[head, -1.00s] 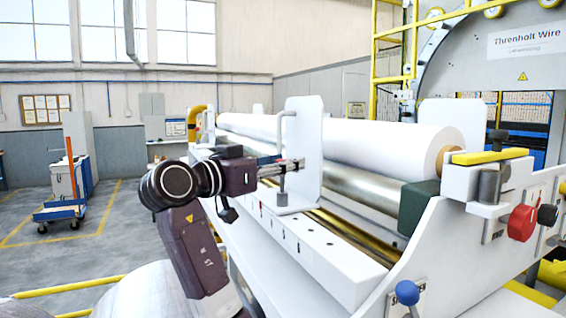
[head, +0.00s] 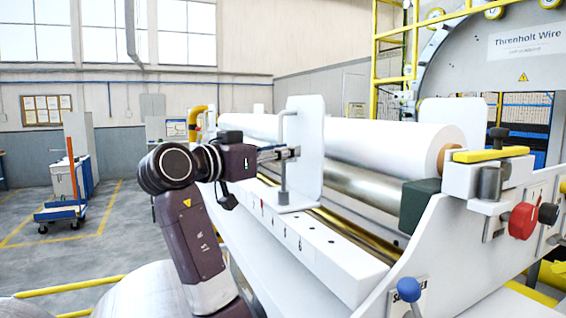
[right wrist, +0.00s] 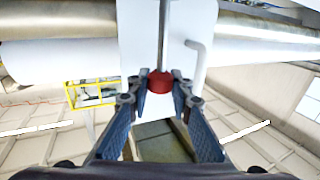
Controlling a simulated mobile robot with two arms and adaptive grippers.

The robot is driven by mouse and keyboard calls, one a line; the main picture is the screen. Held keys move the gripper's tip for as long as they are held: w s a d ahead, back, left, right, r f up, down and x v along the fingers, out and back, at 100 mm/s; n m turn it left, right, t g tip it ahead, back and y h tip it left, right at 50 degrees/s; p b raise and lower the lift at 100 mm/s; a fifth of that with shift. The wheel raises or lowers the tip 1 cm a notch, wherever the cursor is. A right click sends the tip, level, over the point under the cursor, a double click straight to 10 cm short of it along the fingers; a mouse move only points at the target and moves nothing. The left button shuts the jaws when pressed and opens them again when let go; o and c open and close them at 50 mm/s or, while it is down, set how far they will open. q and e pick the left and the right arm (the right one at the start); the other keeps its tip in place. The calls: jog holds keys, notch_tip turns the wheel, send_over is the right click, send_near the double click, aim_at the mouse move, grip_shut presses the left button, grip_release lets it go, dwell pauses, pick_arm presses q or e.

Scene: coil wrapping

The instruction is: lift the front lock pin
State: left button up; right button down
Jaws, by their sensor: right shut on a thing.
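The front lock pin is a thin grey upright rod (head: 283,175) in front of the white plate (head: 310,135), above a grey collar on the plate's foot. In the right wrist view its red knob (right wrist: 160,82) sits between my fingertips, and the rod (right wrist: 163,40) runs away from it. My right gripper (head: 292,153) is shut on this pin; it also shows in the right wrist view (right wrist: 159,84). In the head view the fingers hide the knob. My left gripper is out of view.
A bent grey handle (head: 288,113) stands on the plate close to my fingers. A long white roll (head: 390,141) and a steel roller (head: 365,185) lie behind. A white beam with holes (head: 320,250) runs below. The floor (head: 110,245) at left is mostly free.

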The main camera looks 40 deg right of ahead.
jog(key=shift+r, duration=0.45)
jog(key=c, duration=1.7)
grip_release()
jog(key=shift+s, duration=0.1)
jog(key=shift+a+f, duration=0.1)
jog(key=shift+a, duration=0.3)
jog(key=a, duration=0.7)
jog(key=s+a, duration=0.1)
jog(key=a, duration=0.3)
